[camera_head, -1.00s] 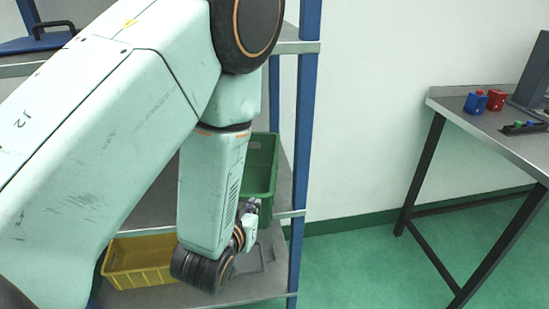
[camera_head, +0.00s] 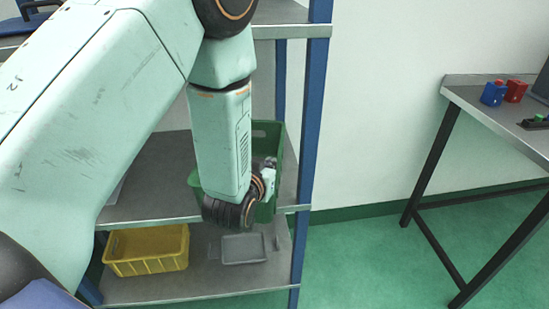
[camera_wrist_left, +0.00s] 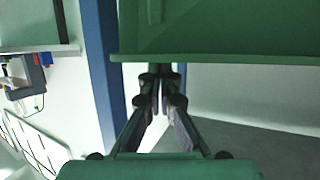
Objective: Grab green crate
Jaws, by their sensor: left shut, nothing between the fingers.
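The green crate (camera_head: 268,138) stands on the middle shelf, near the blue post on the right; my left forearm and wrist hide part of its front. My left gripper (camera_head: 269,168) is at the crate in the head view, in front of its right part. In the left wrist view, the crate's green wall and rim (camera_wrist_left: 230,32) fill the top right. There my left gripper (camera_wrist_left: 162,76) is shut and empty, its fingertips close below the rim; I cannot tell whether they touch it. My right gripper is in neither view.
A yellow crate (camera_head: 146,262) and a grey tray (camera_head: 244,249) lie on the bottom shelf (camera_head: 200,289). A blue post (camera_head: 314,120) rises beside the green crate. A table (camera_head: 500,118) with blue and red items stands at the right. Green floor between is clear.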

